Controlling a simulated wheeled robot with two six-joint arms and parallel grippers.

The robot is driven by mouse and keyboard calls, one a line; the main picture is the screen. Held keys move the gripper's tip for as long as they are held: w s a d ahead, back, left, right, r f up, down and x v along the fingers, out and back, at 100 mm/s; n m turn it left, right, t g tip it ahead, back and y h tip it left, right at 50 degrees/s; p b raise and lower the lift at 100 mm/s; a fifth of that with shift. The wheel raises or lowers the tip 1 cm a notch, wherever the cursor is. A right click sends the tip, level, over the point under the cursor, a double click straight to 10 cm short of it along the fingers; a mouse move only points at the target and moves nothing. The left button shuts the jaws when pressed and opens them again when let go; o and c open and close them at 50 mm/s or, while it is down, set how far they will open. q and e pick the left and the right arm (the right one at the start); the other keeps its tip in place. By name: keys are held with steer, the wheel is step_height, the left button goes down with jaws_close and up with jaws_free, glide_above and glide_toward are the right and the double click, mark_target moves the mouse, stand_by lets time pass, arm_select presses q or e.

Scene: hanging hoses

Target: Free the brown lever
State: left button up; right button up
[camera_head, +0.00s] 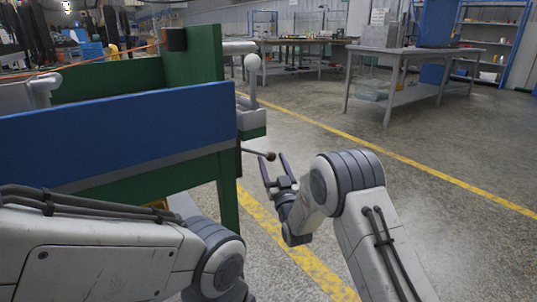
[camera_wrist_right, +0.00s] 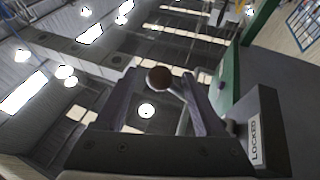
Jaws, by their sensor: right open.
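The brown lever shows as a dark brown ball knob (camera_head: 271,156) on a thin rod, sticking out to the right from the end of the green and blue bench. My right gripper (camera_head: 272,157) is open, its two fingers on either side of the knob in the head view. In the right wrist view the knob (camera_wrist_right: 158,78) appears between the finger tips, and its rod slants down behind the right finger. I cannot tell whether a finger touches it. A plate reading "LOCKED" (camera_wrist_right: 262,140) is beside the lever's base. My left gripper is out of view; only its arm shows.
The bench's blue panel (camera_head: 120,130) and green post (camera_head: 228,190) stand just left of my right gripper. A white rounded post (camera_head: 252,75) rises above the lever. Open floor with a yellow line (camera_head: 400,150) lies to the right. Grey tables (camera_head: 415,52) stand farther back.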

steer(key=shift+b+x, duration=0.65)
steer(key=shift+x, duration=1.85)
jaws_close()
steer(key=shift+d+r, duration=0.1)
steer(key=shift+r, duration=0.15)
